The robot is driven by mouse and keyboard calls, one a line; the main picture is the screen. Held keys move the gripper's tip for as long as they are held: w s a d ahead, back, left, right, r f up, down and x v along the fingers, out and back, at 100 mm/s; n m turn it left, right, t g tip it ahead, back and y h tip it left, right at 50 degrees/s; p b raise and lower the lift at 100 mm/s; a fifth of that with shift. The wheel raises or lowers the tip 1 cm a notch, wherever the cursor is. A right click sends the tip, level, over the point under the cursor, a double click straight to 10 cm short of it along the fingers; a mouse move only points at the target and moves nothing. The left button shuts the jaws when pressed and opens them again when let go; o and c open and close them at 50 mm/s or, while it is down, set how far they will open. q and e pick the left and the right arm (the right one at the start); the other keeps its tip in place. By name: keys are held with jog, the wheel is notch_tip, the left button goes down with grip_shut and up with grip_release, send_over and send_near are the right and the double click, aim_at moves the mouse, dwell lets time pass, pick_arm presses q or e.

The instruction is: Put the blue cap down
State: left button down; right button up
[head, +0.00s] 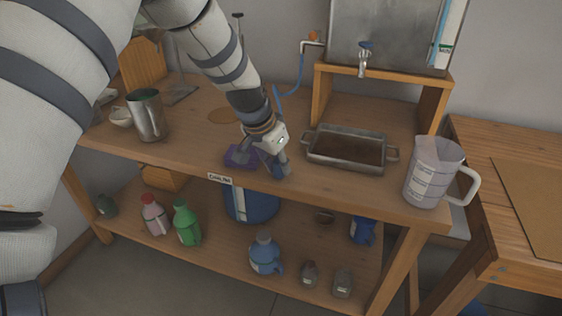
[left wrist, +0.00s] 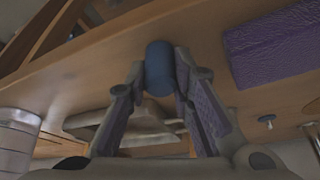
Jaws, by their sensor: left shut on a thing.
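The blue cap (left wrist: 158,68) is between the fingertips of my left gripper (left wrist: 158,80) in the left wrist view. The fingers are closed on its sides. In the head view my left gripper (head: 266,162) points down at the front part of the wooden table (head: 205,135), between a purple block and the metal tray. The cap is mostly hidden by the gripper there, and I cannot tell whether it touches the tabletop. My right gripper is not in view.
The purple block (head: 240,157) lies just left of the gripper. The metal tray (head: 347,148) and a measuring jug (head: 434,172) stand to the right, a metal pitcher (head: 148,116) to the left. Several bottles stand on the lower shelf (head: 215,250).

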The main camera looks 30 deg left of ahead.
pick_arm(q)
jog(key=shift+w+a+f, duration=0.1)
jog(key=shift+w+f, duration=0.1)
jog(key=shift+w, duration=0.2)
jog(key=c, duration=1.4)
grip_release()
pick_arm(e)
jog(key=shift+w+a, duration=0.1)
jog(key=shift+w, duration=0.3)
pick_arm(q)
jog(key=shift+r, duration=0.15)
